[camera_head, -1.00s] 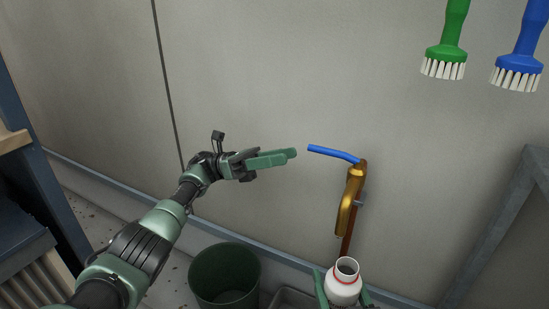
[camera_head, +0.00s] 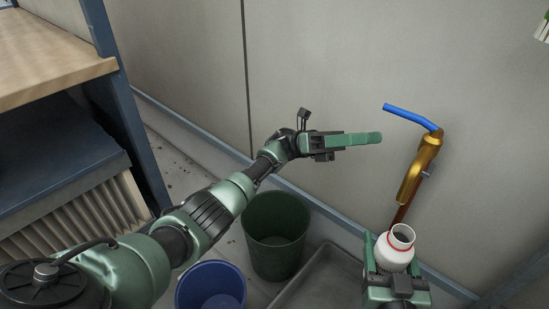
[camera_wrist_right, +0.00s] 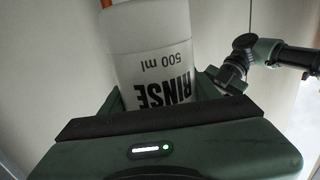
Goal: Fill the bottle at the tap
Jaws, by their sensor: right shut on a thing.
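The white bottle (camera_head: 393,258) has an open mouth and a red ring at its neck. In the right wrist view the bottle (camera_wrist_right: 165,60) shows the print "RINSE 500 ml". My right gripper (camera_head: 392,272) is shut on the bottle and holds it roughly upright. The brass tap (camera_head: 420,165) is on a copper pipe by the wall, with its spout pointing down just above the bottle mouth in the picture. Its blue lever (camera_head: 412,115) points left. My left gripper (camera_head: 372,138) is left of the tap, apart from the lever; its fingers are seen side-on. No water is visible.
A green bin (camera_head: 276,240) and a blue bucket (camera_head: 211,290) stand on the floor below my left arm. A grey tray (camera_head: 322,280) lies right of the bin. A shelf with a wooden top (camera_head: 50,60) stands at the left.

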